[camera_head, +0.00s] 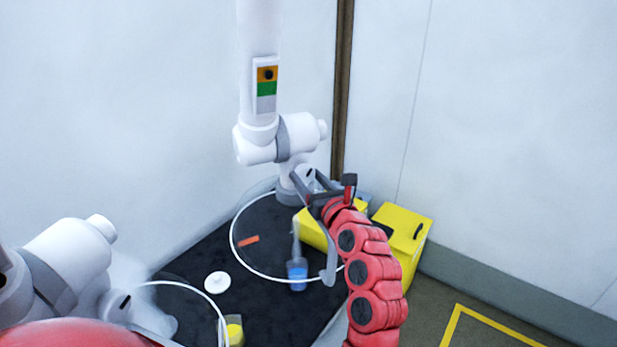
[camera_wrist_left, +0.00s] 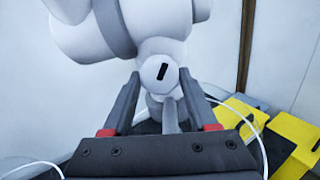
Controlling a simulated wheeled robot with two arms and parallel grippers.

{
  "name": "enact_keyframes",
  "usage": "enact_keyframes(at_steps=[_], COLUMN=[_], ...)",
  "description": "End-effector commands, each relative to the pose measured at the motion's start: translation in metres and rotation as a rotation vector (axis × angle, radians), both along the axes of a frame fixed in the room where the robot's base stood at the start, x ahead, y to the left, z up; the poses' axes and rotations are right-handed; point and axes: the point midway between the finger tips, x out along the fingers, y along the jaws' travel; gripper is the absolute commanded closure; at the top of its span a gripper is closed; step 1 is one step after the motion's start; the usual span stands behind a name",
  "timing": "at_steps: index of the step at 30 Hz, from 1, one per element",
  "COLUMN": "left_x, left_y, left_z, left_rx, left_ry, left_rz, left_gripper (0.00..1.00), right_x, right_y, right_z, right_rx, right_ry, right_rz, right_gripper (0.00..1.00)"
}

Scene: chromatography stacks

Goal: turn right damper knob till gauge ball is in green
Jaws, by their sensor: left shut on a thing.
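The right damper is a white jointed duct (camera_head: 265,145) at the back. Its gauge (camera_head: 266,84) has an orange band above a green band and a pale band at the bottom. The dark gauge ball (camera_head: 268,74) sits in the orange band. The right damper knob (camera_head: 309,172) is round and white with a dark slot, and shows in the left wrist view (camera_wrist_left: 159,74) between the fingers. My left gripper (camera_head: 322,187) is shut on this knob, partly covering it. My right gripper is not in view.
A second white duct (camera_head: 70,255) stands at left. The dark bench (camera_head: 190,262) bears a white round piece (camera_head: 217,282), an orange strip (camera_head: 248,241), a container of blue liquid (camera_head: 297,273) and a yellow item (camera_head: 234,331). Yellow boxes (camera_head: 405,232) stand at right, near a wall.

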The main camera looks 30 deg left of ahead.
Motion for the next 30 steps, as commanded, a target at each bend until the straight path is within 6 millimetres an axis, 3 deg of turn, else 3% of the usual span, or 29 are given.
enact_keyframes(at_steps=[9, 18, 19, 24, 30], left_x=[-0.0011, -0.0008, -0.0008, -0.0007, -0.0006], left_y=[0.0013, 0.0007, 0.0007, 0.0006, 0.0005], left_z=[0.0004, 0.0001, 0.0000, 0.0000, 0.0001], left_rx=[0.165, 0.174, 0.174, 0.173, 0.173], left_ry=[0.217, 0.224, 0.224, 0.223, 0.223], left_rz=[0.002, 0.001, 0.001, 0.000, 0.000], left_gripper=[0.97, 0.97, 0.38, 0.11, 0.11], right_x=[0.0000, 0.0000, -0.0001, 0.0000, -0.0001], right_y=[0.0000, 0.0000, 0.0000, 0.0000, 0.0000], right_z=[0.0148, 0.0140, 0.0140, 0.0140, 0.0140], right_rx=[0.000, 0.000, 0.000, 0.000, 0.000], right_ry=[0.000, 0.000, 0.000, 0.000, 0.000], right_rz=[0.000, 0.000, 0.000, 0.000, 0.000], right_gripper=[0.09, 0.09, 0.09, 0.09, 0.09])
